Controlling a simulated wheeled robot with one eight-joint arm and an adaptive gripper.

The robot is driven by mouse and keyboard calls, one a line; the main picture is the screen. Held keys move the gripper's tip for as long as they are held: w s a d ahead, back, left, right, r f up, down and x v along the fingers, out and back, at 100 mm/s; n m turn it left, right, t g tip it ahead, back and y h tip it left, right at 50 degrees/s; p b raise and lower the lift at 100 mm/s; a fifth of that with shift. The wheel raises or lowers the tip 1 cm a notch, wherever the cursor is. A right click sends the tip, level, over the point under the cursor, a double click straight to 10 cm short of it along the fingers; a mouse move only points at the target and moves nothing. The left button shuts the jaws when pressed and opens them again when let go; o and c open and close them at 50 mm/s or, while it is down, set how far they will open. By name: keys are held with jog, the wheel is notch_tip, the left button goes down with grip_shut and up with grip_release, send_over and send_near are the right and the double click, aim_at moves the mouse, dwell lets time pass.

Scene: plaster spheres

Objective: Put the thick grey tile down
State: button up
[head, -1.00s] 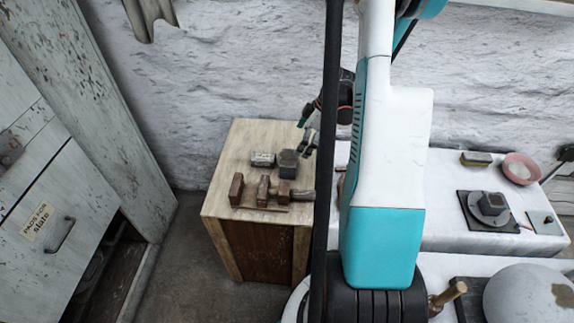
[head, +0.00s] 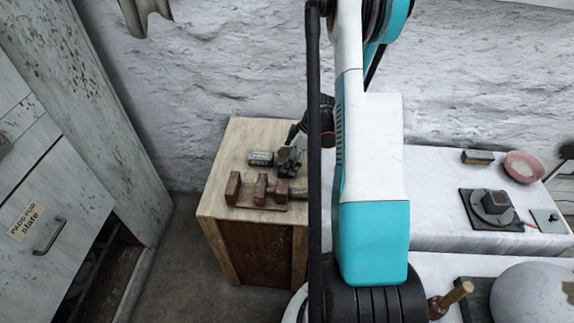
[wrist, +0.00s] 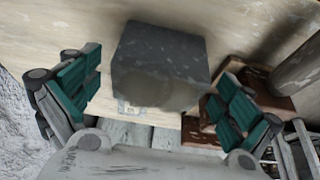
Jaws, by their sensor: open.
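A thick grey tile (wrist: 160,62), dark and flecked with a duller rounded patch on its near side, stands on the pale wooden bench top (wrist: 40,22). My gripper (head: 290,160) is low over this bench in the head view and hides most of the tile there. In the wrist view my gripper (wrist: 158,98) is open, with one green-padded finger to the left of the tile and one to its right. Gaps show between the pads and the tile.
A small labelled block (head: 260,158) lies just left of my gripper. A brown wooden clamp-like piece (head: 262,190) lies in front of it. A white-covered bench (head: 440,225) at right bears a pink bowl (head: 523,166) and a disc with a grey block (head: 494,203).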

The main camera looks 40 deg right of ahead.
jog(key=x, duration=0.2)
jog(key=shift+w+f+b, duration=0.1)
jog(key=shift+f+b, duration=0.2)
jog(key=shift+f, duration=0.05)
jog(key=shift+r, duration=0.1)
jog(key=shift+c, duration=0.3)
jog(key=c, duration=2.1)
jog(key=shift+o, duration=0.2)
jog(key=shift+r, duration=0.15)
